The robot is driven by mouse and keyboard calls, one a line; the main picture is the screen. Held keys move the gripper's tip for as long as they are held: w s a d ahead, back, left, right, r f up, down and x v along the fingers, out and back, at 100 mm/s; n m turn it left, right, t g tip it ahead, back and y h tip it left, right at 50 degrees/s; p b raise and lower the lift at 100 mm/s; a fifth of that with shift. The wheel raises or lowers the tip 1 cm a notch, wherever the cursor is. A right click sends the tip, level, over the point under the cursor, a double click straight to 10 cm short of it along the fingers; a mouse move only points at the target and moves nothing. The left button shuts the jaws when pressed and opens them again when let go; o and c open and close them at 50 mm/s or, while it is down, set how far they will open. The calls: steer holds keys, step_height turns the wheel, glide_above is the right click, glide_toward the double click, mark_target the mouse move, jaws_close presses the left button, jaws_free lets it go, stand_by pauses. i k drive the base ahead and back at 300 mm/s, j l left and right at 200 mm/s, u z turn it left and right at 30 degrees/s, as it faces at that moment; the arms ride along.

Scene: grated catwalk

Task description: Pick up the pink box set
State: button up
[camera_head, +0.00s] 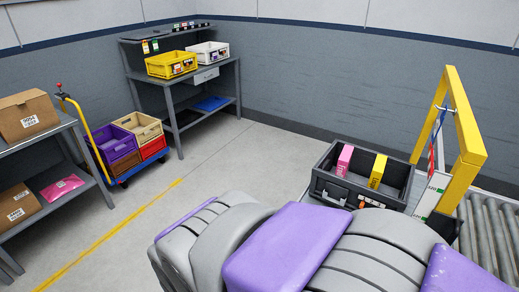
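A pink box (345,159) stands upright inside a dark grey bin (333,190), toward the bin's left part. A yellow box (377,171) stands in the same bin to its right, with a gap between them. My arm, grey with purple panels, fills the lower middle and right of the view, in front of the bin. My gripper cannot be made out clearly, so its relation to the pink box does not show. The lower part of both boxes is hidden by the bin's front wall.
A roller conveyor (487,240) and a yellow frame (464,120) stand at the right. A workbench (180,84) with yellow and white crates is at the back. A trolley (122,178) with several crates and a shelf (62,203) are at the left. The middle floor is clear.

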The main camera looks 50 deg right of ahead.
mark_target(344, 161)
steer(key=i+z, duration=0.3)
steer(key=i, duration=0.15)
steer(key=i+j+z, duration=0.1)
steer(key=i+z, duration=0.2)
steer(key=i+j+z, duration=0.3)
steer(key=i, duration=0.25)
steer(key=i+l+z, duration=0.1)
steer(key=z, duration=0.4)
steer(key=i+z, duration=0.25)
steer(key=z, duration=0.25)
steer(key=i+z, duration=0.2)
steer(key=z, duration=0.3)
steer(key=i+j+z, duration=0.1)
steer(key=z, duration=0.4)
steer(key=i+z, duration=0.3)
steer(key=z, duration=0.15)
steer(key=i+j+z, duration=0.25)
steer(key=z, duration=0.2)
steer(key=i, duration=0.05)
